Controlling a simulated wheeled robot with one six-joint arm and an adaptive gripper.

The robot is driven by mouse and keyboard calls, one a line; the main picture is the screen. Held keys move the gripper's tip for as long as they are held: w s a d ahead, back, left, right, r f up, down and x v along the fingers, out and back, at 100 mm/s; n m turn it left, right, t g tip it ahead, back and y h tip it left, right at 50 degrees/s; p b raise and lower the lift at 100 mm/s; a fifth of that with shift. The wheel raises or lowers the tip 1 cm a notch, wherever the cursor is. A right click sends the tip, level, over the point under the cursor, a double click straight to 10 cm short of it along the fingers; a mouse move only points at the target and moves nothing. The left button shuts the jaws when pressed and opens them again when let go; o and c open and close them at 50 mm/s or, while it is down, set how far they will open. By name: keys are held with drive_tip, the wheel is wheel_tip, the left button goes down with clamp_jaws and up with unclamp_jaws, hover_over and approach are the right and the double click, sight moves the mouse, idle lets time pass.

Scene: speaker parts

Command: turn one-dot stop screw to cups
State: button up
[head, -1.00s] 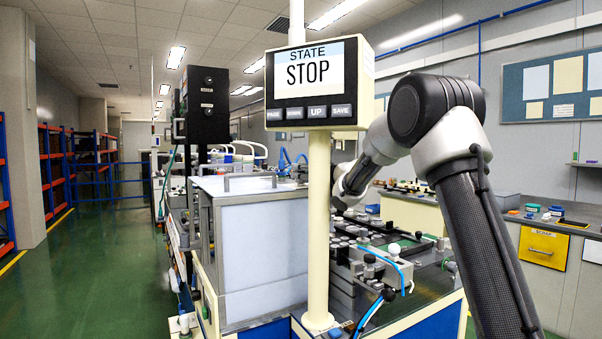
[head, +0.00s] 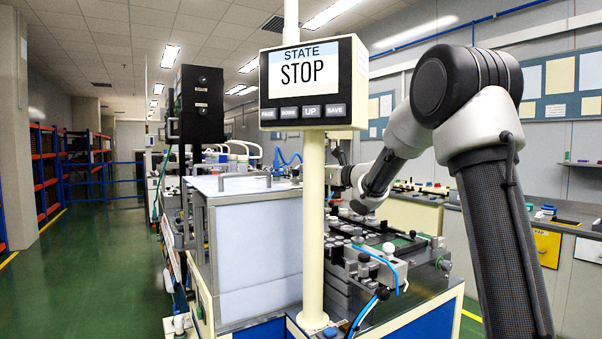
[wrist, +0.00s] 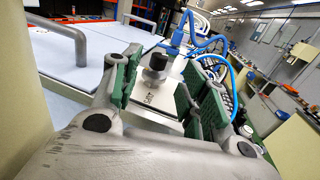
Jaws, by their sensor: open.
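In the wrist view my gripper (wrist: 170,84) is open, with its green-padded fingers spread to the left and right. A dark round knob (wrist: 158,62) on a pale labelled block (wrist: 152,95) shows between the fingers, beyond the palm. The gap between them is empty. No dot marks are legible, so I cannot tell whether this knob is the one-dot stop screw. The cups cannot be made out. In the head view my arm reaches behind the cream post, and the gripper cannot be made out there.
A control panel (head: 313,84) reading STATE STOP stands on a cream post (head: 313,230). A white-topped cabinet (head: 255,250) is left of it. The machine bed (head: 385,250) carries several knobs and blue hoses. Blue tubes (wrist: 210,45) rise near the fingers. Green floor (head: 110,270) is clear at left.

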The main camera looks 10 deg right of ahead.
drive_tip(key=v, duration=0.4)
drive_tip(key=n+g+y, duration=0.5)
drive_tip(key=y, duration=0.1)
approach(296, 170)
drive_tip(key=w, duration=0.1)
drive_tip(key=w+a+r, duration=0.1)
drive_tip(key=w, duration=0.1)
drive_tip(key=shift+a+r, duration=0.15)
drive_tip(key=shift+f+n+g, duration=0.3)
drive_tip(key=shift+f+g, duration=0.05)
drive_tip(key=shift+g, duration=0.15)
drive_tip(key=shift+w+f+g+y, duration=0.1)
drive_tip(key=shift+f+g+y, duration=0.1)
drive_tip(key=shift+g+y, duration=0.1)
drive_tip(key=x, duration=0.7)
drive_tip(key=shift+w+a, duration=0.1)
drive_tip(key=shift+a, duration=0.05)
